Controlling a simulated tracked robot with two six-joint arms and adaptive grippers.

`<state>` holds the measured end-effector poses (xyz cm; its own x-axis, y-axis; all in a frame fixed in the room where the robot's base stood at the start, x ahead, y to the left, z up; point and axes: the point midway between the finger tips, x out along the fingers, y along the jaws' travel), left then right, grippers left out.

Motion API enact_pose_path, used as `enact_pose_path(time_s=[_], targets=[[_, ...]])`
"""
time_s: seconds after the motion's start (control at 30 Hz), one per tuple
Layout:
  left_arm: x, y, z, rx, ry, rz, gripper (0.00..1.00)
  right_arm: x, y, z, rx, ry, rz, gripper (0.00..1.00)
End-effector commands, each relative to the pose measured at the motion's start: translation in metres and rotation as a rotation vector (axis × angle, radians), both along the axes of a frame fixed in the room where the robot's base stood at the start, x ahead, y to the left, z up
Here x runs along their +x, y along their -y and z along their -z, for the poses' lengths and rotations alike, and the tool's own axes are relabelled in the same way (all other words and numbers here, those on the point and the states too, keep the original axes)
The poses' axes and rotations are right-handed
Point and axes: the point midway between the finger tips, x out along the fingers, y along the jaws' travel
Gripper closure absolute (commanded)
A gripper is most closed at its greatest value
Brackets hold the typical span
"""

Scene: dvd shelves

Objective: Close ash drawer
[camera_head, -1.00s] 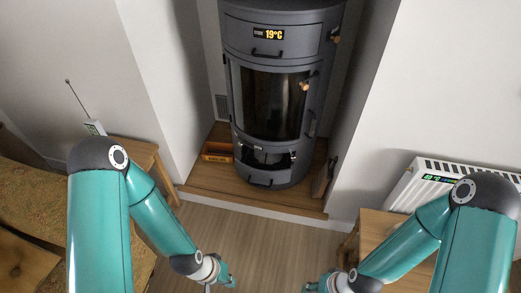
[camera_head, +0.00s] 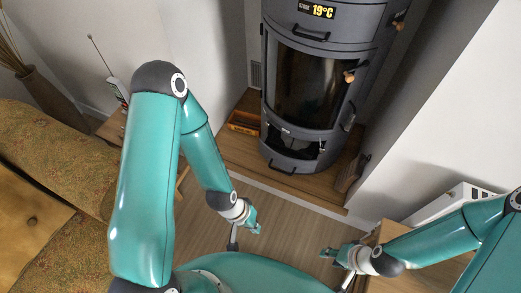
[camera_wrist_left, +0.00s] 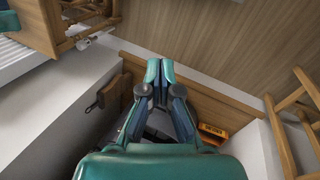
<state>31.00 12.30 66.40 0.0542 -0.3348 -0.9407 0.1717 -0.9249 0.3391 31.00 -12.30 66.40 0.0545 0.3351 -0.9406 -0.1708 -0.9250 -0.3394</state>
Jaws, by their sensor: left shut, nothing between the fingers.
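The dark grey cylindrical stove (camera_head: 315,80) stands in the alcove on a wooden platform. The ash drawer (camera_head: 290,159) is at its base, with a dark handle (camera_head: 282,166) on its front. Above the drawer front is a dark opening with pale matter inside; I cannot tell how far the drawer is out. My left gripper (camera_head: 254,226) is shut and empty, over the floor in front of the platform, apart from the stove. Its closed fingertips also show in the left wrist view (camera_wrist_left: 159,70). My right gripper (camera_head: 329,253) is low over the floor to the right; its fingers are too small to judge.
An orange box (camera_head: 243,122) sits on the platform left of the stove. A wooden board-like object (camera_head: 352,173) leans at the platform's right. The platform edge (camera_head: 285,192) rises above clear floor. A sofa (camera_head: 45,170) is at left, a radiator (camera_head: 445,205) at right.

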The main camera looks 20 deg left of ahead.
Motion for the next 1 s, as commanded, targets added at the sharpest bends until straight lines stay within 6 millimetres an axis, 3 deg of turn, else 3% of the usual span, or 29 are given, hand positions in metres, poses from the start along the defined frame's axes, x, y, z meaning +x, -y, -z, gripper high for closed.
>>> enact_pose_path(time_s=[0.13, 0.27, 0.4, 0.53, 0.67, 0.77, 0.9, 1.0], targets=[[-0.003, -0.005, 0.014, 0.008, -0.043, -0.039, 1.00, 0.000, 0.000, 0.012, 0.000, 0.000, 0.000, 0.60], [-0.016, -0.012, 0.049, 0.015, -0.182, -0.165, 1.00, 0.000, 0.000, 0.041, 0.000, 0.001, 0.000, 0.60], [-0.035, -0.019, 0.099, -0.032, -0.439, -0.405, 1.00, 0.000, 0.000, 0.092, 0.000, 0.000, 0.000, 0.60], [-0.025, -0.002, 0.136, -0.232, -0.696, -0.729, 1.00, 0.000, 0.000, 0.146, 0.000, 0.000, 0.000, 0.60], [0.028, 0.007, 0.159, -0.550, -0.870, -1.051, 1.00, 0.000, 0.000, 0.199, 0.000, 0.000, 0.001, 0.60], [0.090, -0.010, 0.171, -0.856, -0.910, -1.269, 1.00, 0.000, 0.000, 0.236, 0.000, 0.000, 0.000, 0.60], [0.168, -0.070, 0.178, -1.276, -0.825, -1.487, 1.00, 0.000, 0.000, 0.278, 0.000, 0.000, 0.000, 0.60], [0.201, -0.119, 0.177, -1.508, -0.719, -1.575, 1.00, 0.000, 0.000, 0.297, 0.000, 0.001, 0.000, 0.60]])
